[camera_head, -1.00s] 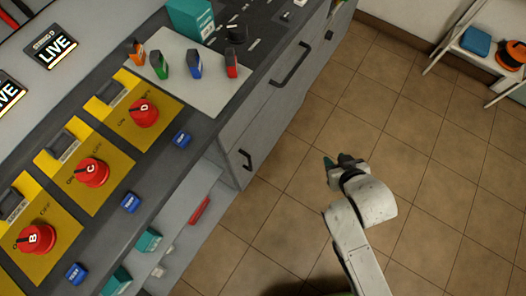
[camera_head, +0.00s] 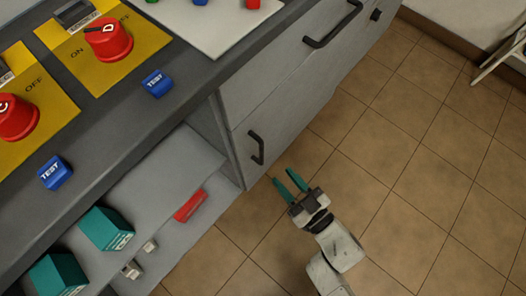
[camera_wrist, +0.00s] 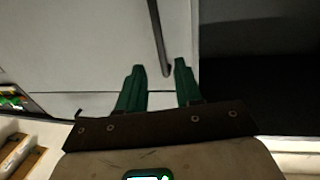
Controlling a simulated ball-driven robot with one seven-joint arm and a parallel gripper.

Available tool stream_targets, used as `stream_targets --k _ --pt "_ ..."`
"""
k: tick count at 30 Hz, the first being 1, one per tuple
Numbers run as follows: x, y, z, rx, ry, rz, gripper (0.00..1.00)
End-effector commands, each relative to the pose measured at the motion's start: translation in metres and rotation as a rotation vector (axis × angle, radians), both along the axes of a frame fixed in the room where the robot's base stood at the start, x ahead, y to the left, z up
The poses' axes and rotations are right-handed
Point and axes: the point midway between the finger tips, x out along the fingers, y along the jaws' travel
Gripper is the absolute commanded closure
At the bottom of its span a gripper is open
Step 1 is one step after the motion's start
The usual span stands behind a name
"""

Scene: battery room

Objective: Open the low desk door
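The low desk door (camera_head: 284,133) is a grey panel on the desk front, below a drawer. It looks closed. Its dark bar handle (camera_head: 257,148) is near the door's left edge, beside an open shelf bay. My gripper (camera_head: 286,179) is open, with two green fingers pointing toward the door, right of and below the handle in the head view. In the wrist view the fingers (camera_wrist: 158,76) are apart, and the handle's end (camera_wrist: 158,40) shows between their tips, with the door (camera_wrist: 80,40) behind. I see no grip on the handle; contact cannot be told.
The drawer (camera_head: 290,62) above has its own dark handle (camera_head: 333,25). The open shelf (camera_head: 158,185) to the left holds teal boxes (camera_head: 104,228) and a red item (camera_head: 190,205). Red knobs (camera_head: 109,40) and blue TEST buttons stand on the desktop. Tiled floor (camera_head: 420,130) to the right is clear.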

Motion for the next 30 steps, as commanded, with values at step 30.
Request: stream_targets --k 30 --pt "0.081 0.070 0.001 0.001 -0.001 0.000 0.65"
